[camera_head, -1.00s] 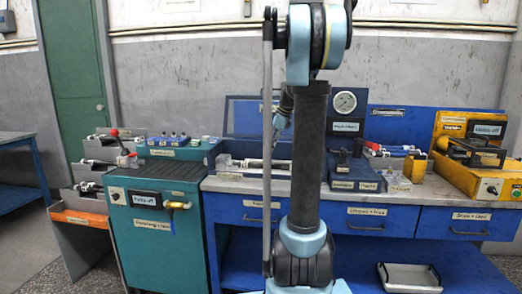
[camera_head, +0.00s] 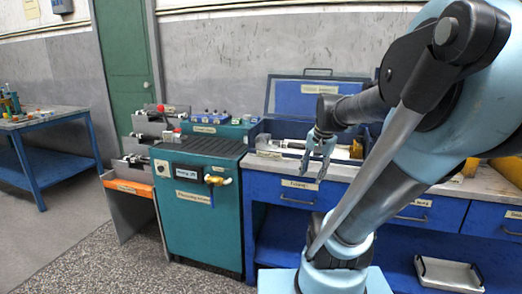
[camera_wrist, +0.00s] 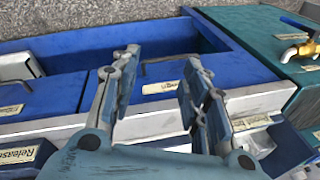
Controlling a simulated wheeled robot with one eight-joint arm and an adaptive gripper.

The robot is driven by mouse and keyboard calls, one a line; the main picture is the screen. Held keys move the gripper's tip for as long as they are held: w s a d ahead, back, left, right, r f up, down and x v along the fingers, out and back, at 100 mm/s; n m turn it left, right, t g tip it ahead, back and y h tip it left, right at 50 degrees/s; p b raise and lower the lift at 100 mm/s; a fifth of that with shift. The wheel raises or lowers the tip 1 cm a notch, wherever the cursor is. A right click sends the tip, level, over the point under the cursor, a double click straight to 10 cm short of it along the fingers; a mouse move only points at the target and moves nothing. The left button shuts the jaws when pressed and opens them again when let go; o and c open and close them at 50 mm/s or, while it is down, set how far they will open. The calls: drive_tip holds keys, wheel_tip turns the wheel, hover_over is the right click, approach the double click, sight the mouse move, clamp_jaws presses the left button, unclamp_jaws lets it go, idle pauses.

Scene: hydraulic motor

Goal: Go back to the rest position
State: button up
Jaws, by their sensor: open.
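My gripper (camera_head: 318,160) hangs near the front edge of the blue workbench (camera_head: 275,187), at the end of my arm, with its fingers pointing down. In the wrist view my gripper (camera_wrist: 160,85) shows its two fingers spread apart with nothing between them. Below them are the bench's light top edge and a labelled blue drawer (camera_wrist: 165,70) with a dark handle. My arm covers much of the bench's right part in the head view.
A teal cabinet (camera_head: 225,225) with a brass tap (camera_head: 217,180) stands left of the bench. An open blue case (camera_head: 325,98) sits on the bench. A white tray (camera_head: 448,273) lies on the lower shelf. A blue table (camera_head: 60,130) stands far left, with open floor before it.

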drive_tip(key=s+d+f+n+h, duration=0.1)
drive_tip(key=s+f+n, duration=0.6)
drive_tip(key=s+f, duration=0.3)
drive_tip(key=shift+s, duration=0.65)
